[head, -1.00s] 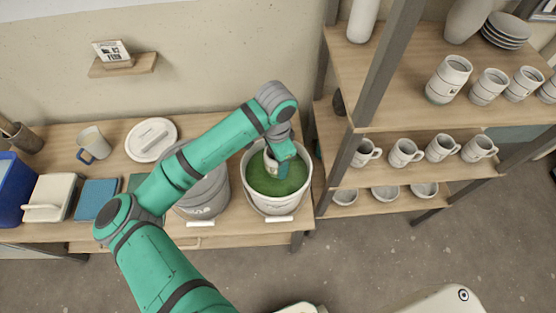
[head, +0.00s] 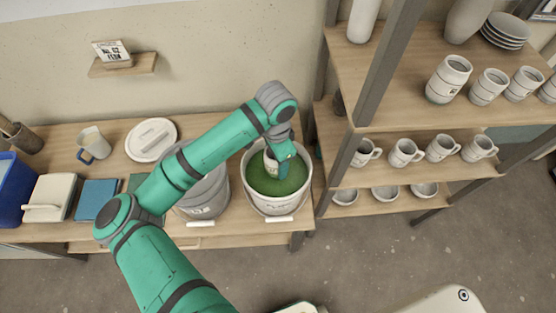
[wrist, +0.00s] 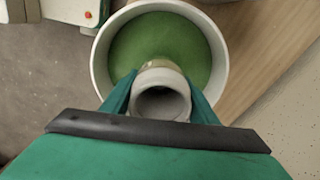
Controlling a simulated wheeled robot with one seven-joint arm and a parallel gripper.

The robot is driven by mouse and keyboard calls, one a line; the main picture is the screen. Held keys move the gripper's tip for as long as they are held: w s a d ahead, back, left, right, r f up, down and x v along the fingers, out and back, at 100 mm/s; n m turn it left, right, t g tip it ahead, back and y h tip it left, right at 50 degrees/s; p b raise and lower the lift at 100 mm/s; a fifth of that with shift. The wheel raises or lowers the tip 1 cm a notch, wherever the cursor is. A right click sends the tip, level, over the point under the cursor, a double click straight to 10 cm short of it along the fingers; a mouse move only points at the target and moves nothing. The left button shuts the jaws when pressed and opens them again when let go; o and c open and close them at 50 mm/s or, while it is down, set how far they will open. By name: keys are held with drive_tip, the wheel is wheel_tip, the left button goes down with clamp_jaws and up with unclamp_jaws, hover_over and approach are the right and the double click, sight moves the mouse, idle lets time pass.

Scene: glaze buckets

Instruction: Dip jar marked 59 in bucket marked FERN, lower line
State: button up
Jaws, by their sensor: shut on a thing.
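A white bucket (head: 304,190) full of green glaze (head: 262,182) stands at the right end of the bench. Its label is too small to read. My gripper (head: 279,168) is over this bucket, inside its rim, shut on a pale jar (head: 270,160). In the wrist view the jar (wrist: 161,95) is between the two green fingers, with its open mouth facing the camera. The green glaze (wrist: 150,42) lies beyond and around it. I cannot tell how deep the jar's lower end is in the glaze. No number shows on the jar.
A grey lidded bucket (head: 205,196) stands just left of the glaze bucket. A shelf unit (head: 372,75) with cups, mugs and bowls rises close on the right.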

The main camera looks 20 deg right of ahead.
wheel_tip(320, 180, up, 8)
drive_tip(key=shift+f, duration=0.15)
idle(0.6)
